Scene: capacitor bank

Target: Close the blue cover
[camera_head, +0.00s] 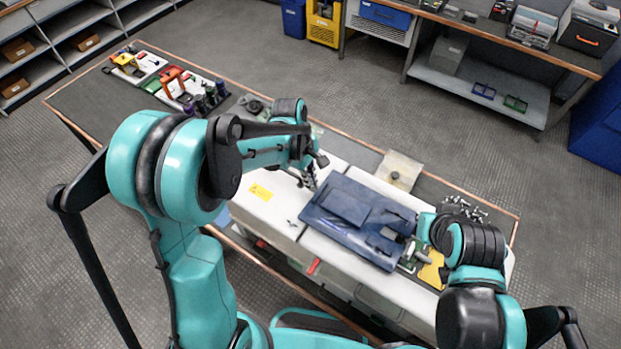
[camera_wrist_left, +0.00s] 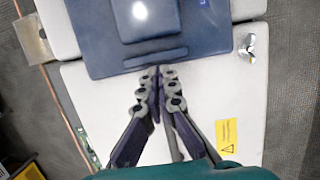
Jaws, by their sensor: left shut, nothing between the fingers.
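The blue cover (camera_head: 345,212) is a dark blue panel with a raised block on it. It lies about flat across the white cabinet top (camera_head: 262,205), in the middle of the head view. In the left wrist view the blue cover (camera_wrist_left: 105,42) fills the top, with a bar-like ridge near its near edge. My left gripper (camera_head: 310,183) is shut and empty beside the cover's left edge. In the left wrist view the gripper (camera_wrist_left: 159,72) has its fingertips at that edge; I cannot tell whether they touch. My right arm's wrist is at the cover's right end; its fingers are not clear.
A yellow warning label (camera_head: 260,192) and a small metal wing-shaped part (camera_wrist_left: 247,48) are on the white top. A beige plate (camera_head: 399,170) stands behind the cover. Coloured parts occupy the bench's far left end.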

